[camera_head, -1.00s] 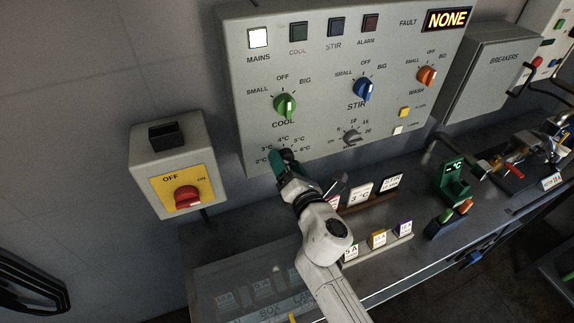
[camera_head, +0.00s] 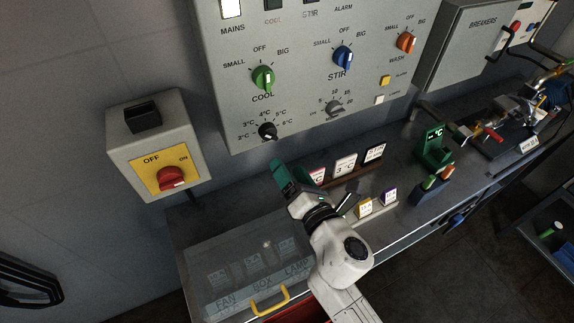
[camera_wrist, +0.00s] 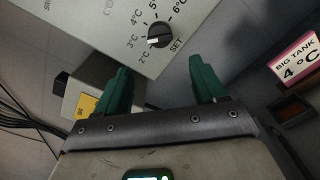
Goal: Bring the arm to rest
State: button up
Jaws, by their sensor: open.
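My gripper (camera_head: 283,172) is in front of the grey control panel (camera_head: 225,95), below its temperature dial, with a gap between them. In the wrist view its two green fingers (camera_wrist: 158,88) stand wide apart with nothing between them. The black temperature dial (camera_head: 267,131) shows beyond the fingertips in the wrist view (camera_wrist: 158,36); its white pointer is turned toward the low end of the scale, near 2–3 °C. My white arm reaches up from the bottom of the head view.
A red switch (camera_head: 171,179) on a yellow plate is at left. Below is a clear-lidded box with a yellow handle (camera_head: 270,300). Cards on a rack (camera_head: 345,165) and a green reader (camera_head: 436,150) stand right of my gripper. Open floor lies lower right.

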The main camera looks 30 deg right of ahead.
dwell(0.4)
jog(key=s+d+f+m+g+h, duration=0.3)
jog(key=s+d+f+m+g, duration=0.15)
jog(key=d+m, duration=0.35)
jog(key=s+d+f+m+g+h, duration=0.35)
jog(key=s+d+m, duration=0.25)
jog(key=m, duration=0.4)
jog(key=s+a+f+m+g+y, duration=0.2)
jog(key=s+f+m+g+y, duration=0.1)
jog(key=s, duration=0.5)
jog(key=s+a+f+m+g+y, duration=0.3)
jog(key=s+m+g, duration=0.3)
jog(key=s, duration=0.3)
jog(key=shift+a+f+m, duration=0.3)
jog(key=shift+f, duration=0.45)
